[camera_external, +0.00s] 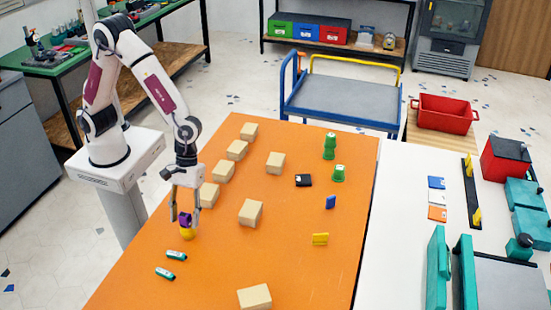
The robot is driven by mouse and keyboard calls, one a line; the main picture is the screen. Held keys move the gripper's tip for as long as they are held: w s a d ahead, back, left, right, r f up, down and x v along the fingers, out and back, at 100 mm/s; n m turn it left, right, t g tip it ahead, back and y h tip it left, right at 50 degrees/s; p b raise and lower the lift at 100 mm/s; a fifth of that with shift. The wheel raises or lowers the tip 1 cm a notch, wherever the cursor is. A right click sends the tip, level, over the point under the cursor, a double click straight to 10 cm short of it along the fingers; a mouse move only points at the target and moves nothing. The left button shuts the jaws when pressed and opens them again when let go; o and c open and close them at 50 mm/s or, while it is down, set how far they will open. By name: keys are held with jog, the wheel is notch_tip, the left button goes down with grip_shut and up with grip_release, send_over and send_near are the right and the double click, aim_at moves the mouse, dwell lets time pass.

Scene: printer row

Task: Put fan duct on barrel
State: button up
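My gripper (184,217) points down at the left side of the orange table. A small purple piece (185,220), which looks like the fan duct, is between its fingers, and they appear shut on it. A small yellow rounded piece (187,234), which may be the barrel, stands upright directly below the purple piece. The two look touching or nearly so; I cannot tell whether the purple piece rests on it. The fingers partly hide the purple piece.
Several tan blocks (250,212) stand on the orange table (285,270).

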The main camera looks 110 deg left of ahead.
dwell(0.3)
jog(key=v, duration=1.2)
jog(key=shift+a+r, duration=0.1)
jog(key=shift+r, duration=0.1)
dwell(0.5)
jog(key=s+a+r+m+t+y, duration=0.1)
jog(key=s+a+r+m+t, duration=0.1)
jog(key=s+m, duration=0.4)
jog(key=s+a+r+m+t+y, duration=0.1)
jog(key=s+a+r+m+y, duration=0.1)
jog(key=s+a+r+m, duration=0.2)
jog(key=s+a+r+m+t+y, duration=0.1)
jog(key=s+a+r+m, duration=0.3)
jog(key=s+a+m, duration=0.4)
jog(key=shift+s+a+t, duration=0.2)
jog(key=shift+s+t, duration=0.6)
jog(key=shift+s, duration=1.05)
jog(key=shift+r, duration=0.15)
